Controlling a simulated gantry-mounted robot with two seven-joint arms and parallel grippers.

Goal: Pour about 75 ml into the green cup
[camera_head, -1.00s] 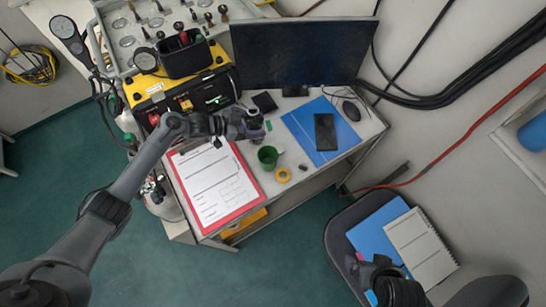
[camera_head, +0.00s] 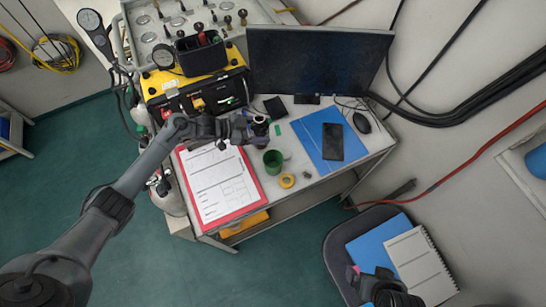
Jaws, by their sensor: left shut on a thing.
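The green cup (camera_head: 273,160) stands upright on the grey desk, just right of the red clipboard. My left gripper (camera_head: 256,128) is shut on a small dark container with a pale rim (camera_head: 260,119), just behind the cup and slightly to its left in the head view. The container looks roughly upright. The fingers hide most of it, and its contents cannot be made out. The inside of the cup looks dark, and its fill level cannot be told. My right gripper (camera_head: 392,294) shows only in part at the bottom edge, over the chair; its fingers are not clear.
A red clipboard (camera_head: 262,203) with paper lies left of the cup. A yellow tape roll (camera_head: 287,181) sits close to its right. A blue folder (camera_head: 315,125) bears a black phone (camera_head: 333,141). A monitor (camera_head: 318,62) and yellow air panel (camera_head: 157,84) stand behind.

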